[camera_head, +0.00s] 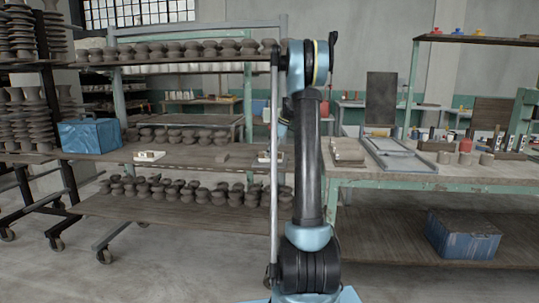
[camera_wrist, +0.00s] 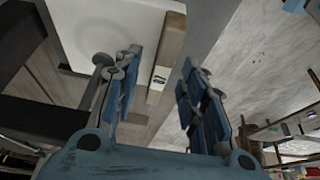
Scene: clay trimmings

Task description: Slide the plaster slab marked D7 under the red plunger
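In the wrist view my gripper (camera_wrist: 158,92) is open, its blue fingers spread apart with nothing between the pads. Beyond the fingers is a pale plaster slab (camera_wrist: 90,14) with a round hollow, and beside it a brown block (camera_wrist: 170,45) with a small white label (camera_wrist: 160,78); the label cannot be read. In the head view a small white slab (camera_head: 149,156) lies on the rack's middle shelf and another (camera_head: 264,157) lies by my arm. No D7 mark is legible. My gripper is mostly hidden behind my arm there. I cannot pick out the red plunger.
A rack (camera_head: 190,154) with several rows of dark clay pots stands left, with a blue box (camera_head: 90,136) on it. A workbench (camera_head: 480,179) at right holds boards, a tray (camera_head: 400,155) and small pots. A blue crate (camera_head: 463,234) sits on its lower shelf.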

